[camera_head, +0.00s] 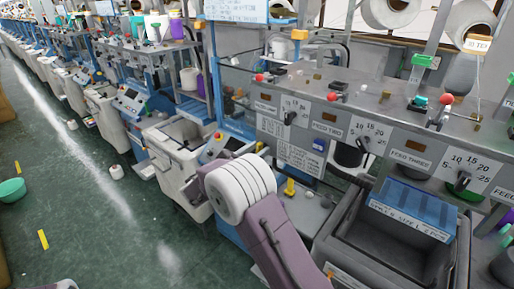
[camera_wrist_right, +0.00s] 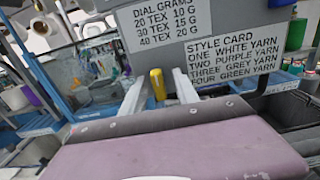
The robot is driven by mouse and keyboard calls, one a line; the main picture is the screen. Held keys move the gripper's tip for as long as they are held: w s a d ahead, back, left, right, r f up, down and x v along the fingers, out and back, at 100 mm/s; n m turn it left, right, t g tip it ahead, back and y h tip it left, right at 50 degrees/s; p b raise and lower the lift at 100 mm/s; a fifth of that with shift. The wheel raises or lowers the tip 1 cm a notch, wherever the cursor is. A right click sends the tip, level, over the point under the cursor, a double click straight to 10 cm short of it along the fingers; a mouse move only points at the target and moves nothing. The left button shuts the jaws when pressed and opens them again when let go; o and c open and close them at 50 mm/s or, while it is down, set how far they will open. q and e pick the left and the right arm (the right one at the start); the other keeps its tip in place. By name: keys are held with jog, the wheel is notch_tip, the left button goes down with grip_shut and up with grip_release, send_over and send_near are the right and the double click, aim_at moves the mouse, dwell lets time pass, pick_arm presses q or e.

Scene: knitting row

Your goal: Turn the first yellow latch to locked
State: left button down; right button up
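A yellow latch (camera_wrist_right: 157,85) stands upright in the right wrist view, left of the style card plate. My right gripper (camera_wrist_right: 158,88) is open, one pale finger on each side of the latch in the picture; contact is not visible. In the head view my right arm's white rounded joint hides its fingers. Two yellow parts show there: a small one (camera_head: 259,147) just above the joint, and a larger upright one (camera_head: 290,187) on the ledge right of it. I cannot tell which of them the wrist view shows. My left gripper is not in view.
The style card plate (camera_wrist_right: 231,59) and dial grams plate (camera_wrist_right: 168,20) are on the panel ahead. Feed dials (camera_head: 294,111) and red knobs (camera_head: 332,97) line the machine. A dark bin (camera_head: 395,250) lies right of my arm. The green floor (camera_head: 75,200) is mostly clear at left.

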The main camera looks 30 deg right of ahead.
jog(key=shift+w+a, duration=0.1)
jog(key=shift+c, duration=1.2)
jog(key=shift+a, duration=0.1)
grip_shut()
